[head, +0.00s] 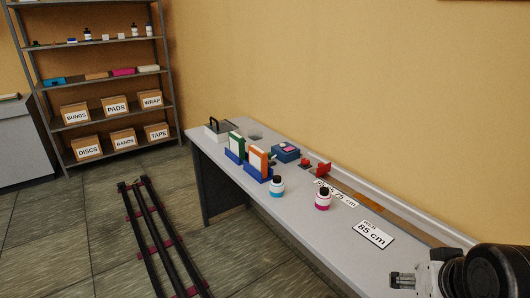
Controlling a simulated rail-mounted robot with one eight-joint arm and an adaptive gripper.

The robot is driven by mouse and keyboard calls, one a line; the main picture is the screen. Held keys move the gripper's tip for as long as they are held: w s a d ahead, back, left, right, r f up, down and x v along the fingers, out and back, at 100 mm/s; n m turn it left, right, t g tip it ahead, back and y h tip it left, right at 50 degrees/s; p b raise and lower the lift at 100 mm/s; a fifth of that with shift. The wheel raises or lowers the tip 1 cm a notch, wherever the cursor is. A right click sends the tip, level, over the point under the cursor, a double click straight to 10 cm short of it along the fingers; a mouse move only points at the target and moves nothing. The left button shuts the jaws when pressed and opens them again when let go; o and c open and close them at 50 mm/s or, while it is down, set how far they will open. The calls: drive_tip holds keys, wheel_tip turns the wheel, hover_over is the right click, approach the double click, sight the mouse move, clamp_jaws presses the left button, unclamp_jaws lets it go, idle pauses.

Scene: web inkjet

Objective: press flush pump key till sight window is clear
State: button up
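A small blue box (285,153) with a pinkish patch on its top stands on the long grey bench, toward the wall. It may be the flush pump unit; its key and sight window are too small to tell apart. My gripper (396,281) is at the lower right, over the near end of the bench and well apart from the blue box. It points left. Whether its fingers are open or shut does not show clearly, and I see nothing held in it.
A bottle with a cyan label (277,188) and one with a magenta label (323,201) stand in front of the box. Green and orange upright items (257,161) stand left of it, red parts (322,170) right of it. An "85 cm" sign (373,234) lies nearer my gripper.

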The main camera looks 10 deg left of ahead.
drive_tip(key=shift+d, duration=0.1)
clamp_jaws()
idle(1.4)
